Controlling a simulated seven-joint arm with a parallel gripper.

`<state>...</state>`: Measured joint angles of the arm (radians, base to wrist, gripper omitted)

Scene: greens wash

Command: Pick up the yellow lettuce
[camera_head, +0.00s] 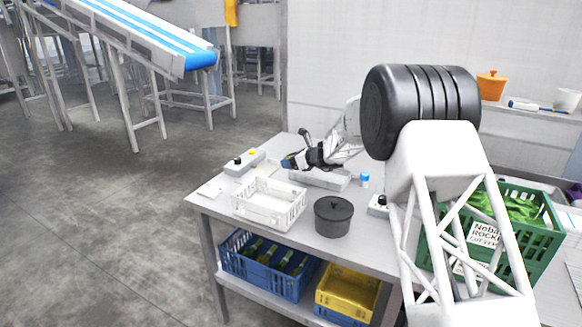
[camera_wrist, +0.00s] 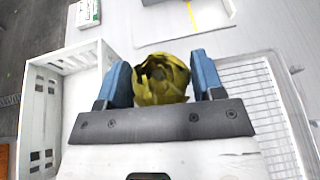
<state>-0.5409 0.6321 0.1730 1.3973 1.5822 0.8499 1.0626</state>
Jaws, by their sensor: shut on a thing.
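The yellow lettuce (camera_wrist: 161,79) is a small ruffled yellow-olive head in the wrist view. It sits between the two blue fingertips of my gripper (camera_wrist: 162,84), which is shut on it. Its lower part is hidden behind the gripper's dark front edge. In the head view my gripper (camera_head: 288,162) is over the table's back part, near the white crate and the grey tray. I cannot make out the lettuce there.
A white crate (camera_head: 247,210) and a black lidded pot (camera_head: 333,216) stand near the table's front edge. A grey tray (camera_head: 322,182) lies below my arm. A wire basket (camera_wrist: 262,100) is right of my gripper. A green crate (camera_head: 546,246) holds greens at right.

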